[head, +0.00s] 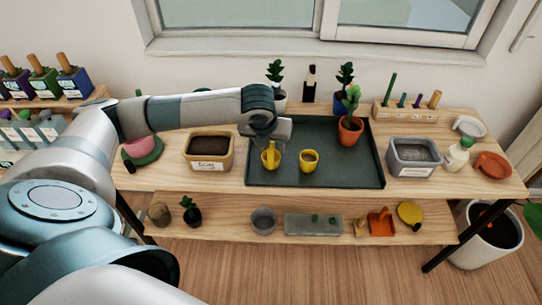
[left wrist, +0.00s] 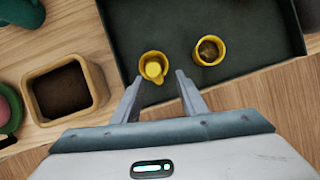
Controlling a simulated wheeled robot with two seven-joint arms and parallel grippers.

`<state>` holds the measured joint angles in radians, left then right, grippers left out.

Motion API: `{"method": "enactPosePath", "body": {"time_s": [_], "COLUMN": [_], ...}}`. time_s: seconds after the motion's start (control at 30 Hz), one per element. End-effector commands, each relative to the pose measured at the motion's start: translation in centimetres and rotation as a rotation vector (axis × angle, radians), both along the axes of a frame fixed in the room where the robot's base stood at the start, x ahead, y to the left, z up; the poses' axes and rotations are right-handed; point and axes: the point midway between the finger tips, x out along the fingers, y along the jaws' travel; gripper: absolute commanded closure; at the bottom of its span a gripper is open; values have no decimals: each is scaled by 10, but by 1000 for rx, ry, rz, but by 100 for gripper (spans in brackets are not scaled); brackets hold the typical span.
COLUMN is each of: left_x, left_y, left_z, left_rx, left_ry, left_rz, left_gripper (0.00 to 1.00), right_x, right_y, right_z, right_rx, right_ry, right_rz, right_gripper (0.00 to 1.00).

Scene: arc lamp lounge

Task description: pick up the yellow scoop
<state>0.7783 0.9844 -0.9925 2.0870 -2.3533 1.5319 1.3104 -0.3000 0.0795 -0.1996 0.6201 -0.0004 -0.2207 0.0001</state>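In the left wrist view the scoop (left wrist: 153,67) shows from above as a round yellow shape with a small lip. My left gripper (head: 268,139) is over the scoop, its fingers pointing down. In the left wrist view the gripper (left wrist: 158,79) is open, with the scoop just beyond and between its fingertips. I cannot tell whether they touch it. My right gripper is not in view.
A yellow pot with brown contents (head: 309,160) stands close to the right of the scoop. A soil-filled tan box (head: 209,150) is left of the tray. A terracotta pot with a plant (head: 350,131) stands at the tray's back right. The tray's front right is clear.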

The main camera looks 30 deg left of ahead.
Motion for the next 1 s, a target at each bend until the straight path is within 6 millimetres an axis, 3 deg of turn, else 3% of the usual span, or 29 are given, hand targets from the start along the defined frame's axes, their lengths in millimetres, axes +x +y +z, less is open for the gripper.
{"method": "enactPosePath", "body": {"time_s": [0.27, 0.5, 0.7, 1.0], "left_x": [2, 9, 17, 17], "left_y": [2, 12, 12, 13], "left_z": [-3, -25, -45, -48], "left_rx": [-1, 0, -2, 0], "left_ry": [2, 3, 0, 0], "left_rz": [1, 3, 1, 1], "left_gripper": [61, 61, 61, 61], "right_x": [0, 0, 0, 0], "right_y": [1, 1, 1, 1], "right_z": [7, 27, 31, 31], "right_rx": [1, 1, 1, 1], "right_ry": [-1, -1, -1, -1], "right_rz": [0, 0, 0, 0], "right_gripper": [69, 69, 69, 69]}}
